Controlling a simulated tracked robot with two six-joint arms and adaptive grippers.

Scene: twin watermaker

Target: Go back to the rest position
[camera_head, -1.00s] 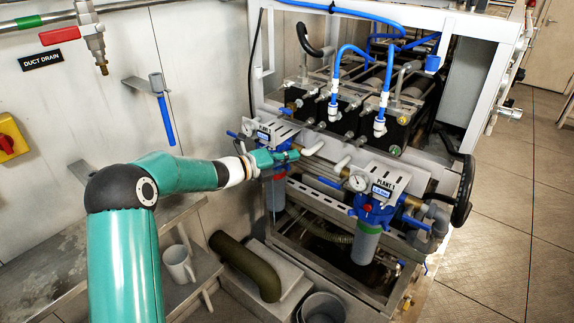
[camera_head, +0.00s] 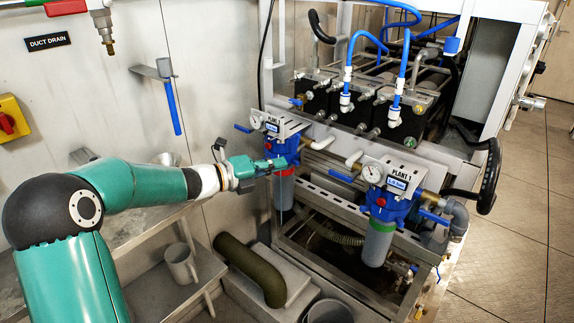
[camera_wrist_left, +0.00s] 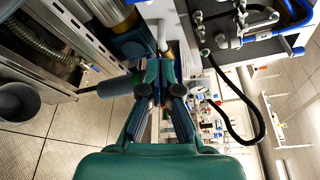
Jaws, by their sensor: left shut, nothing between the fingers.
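My left gripper (camera_head: 270,165) is shut and empty in the head view. Its arm comes in from the left, and its tip lies in front of or beside the blue-headed filter housing (camera_head: 284,148) under the left label plate; I cannot tell whether they touch. In the left wrist view the gripper's fingers (camera_wrist_left: 163,62) are together, with machine parts beyond them. My right gripper is in neither view.
A second blue filter housing (camera_head: 385,205), labelled PLANT 1, stands to the right on the machine frame. A grey mug (camera_head: 181,264) stands on a shelf below my left arm. A green-brown pipe (camera_head: 252,268) and a bucket (camera_head: 330,312) are low in front. The right floor is clear.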

